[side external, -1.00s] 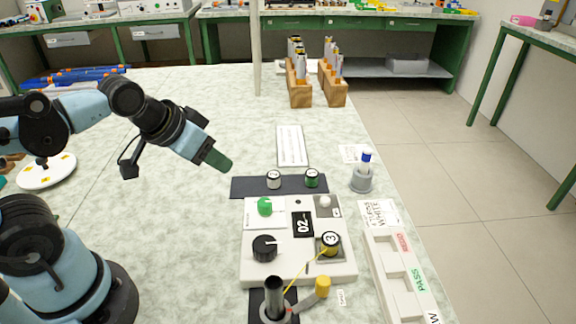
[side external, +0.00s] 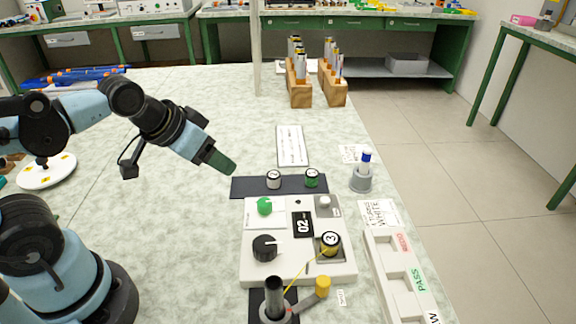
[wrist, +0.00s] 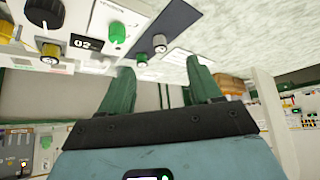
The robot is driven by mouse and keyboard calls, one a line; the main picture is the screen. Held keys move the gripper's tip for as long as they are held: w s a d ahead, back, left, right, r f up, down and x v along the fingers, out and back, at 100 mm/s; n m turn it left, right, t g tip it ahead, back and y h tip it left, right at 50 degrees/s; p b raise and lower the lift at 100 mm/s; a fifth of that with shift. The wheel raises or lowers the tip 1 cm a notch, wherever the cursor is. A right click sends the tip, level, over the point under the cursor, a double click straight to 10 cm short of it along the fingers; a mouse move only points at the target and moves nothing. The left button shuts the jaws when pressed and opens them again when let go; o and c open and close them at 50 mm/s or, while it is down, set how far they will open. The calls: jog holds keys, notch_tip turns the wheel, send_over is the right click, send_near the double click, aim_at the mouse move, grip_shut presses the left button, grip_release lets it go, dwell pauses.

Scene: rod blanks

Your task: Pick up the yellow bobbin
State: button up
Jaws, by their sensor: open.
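The yellow bobbin (side external: 330,242) has a black top with a white label marked 3. It sits upright in the square recess at the right of the white machine (side external: 290,272), with a yellow strand running from it towards the dark post. It also shows near the left edge of the wrist view (wrist: 50,50). My gripper (side external: 224,164) is above the table, up and to the left of the bobbin and well apart from it. In the wrist view its two green fingers (wrist: 160,82) are spread, with nothing held between them.
A white bobbin (side external: 273,180) and a green bobbin (side external: 311,178) stand on a dark mat (side external: 245,187) behind the machine. A dark post (side external: 274,297) and a yellow-knobbed crank (side external: 322,286) are in front. A white tray (side external: 385,262) lies to the right.

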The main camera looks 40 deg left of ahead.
jog(key=shift+w+d, duration=0.1)
jog(key=m+g+h, duration=1)
jog(key=m+h, duration=0.2)
jog(key=m, duration=0.8)
send_near(329, 237)
jog(key=x, duration=0.3)
jog(key=shift+d+r, duration=0.15)
jog(key=shift+d, duration=0.2)
jog(key=shift+f+x, duration=0.2)
jog(key=shift+x, duration=2.5)
jog(key=shift+a, duration=0.15)
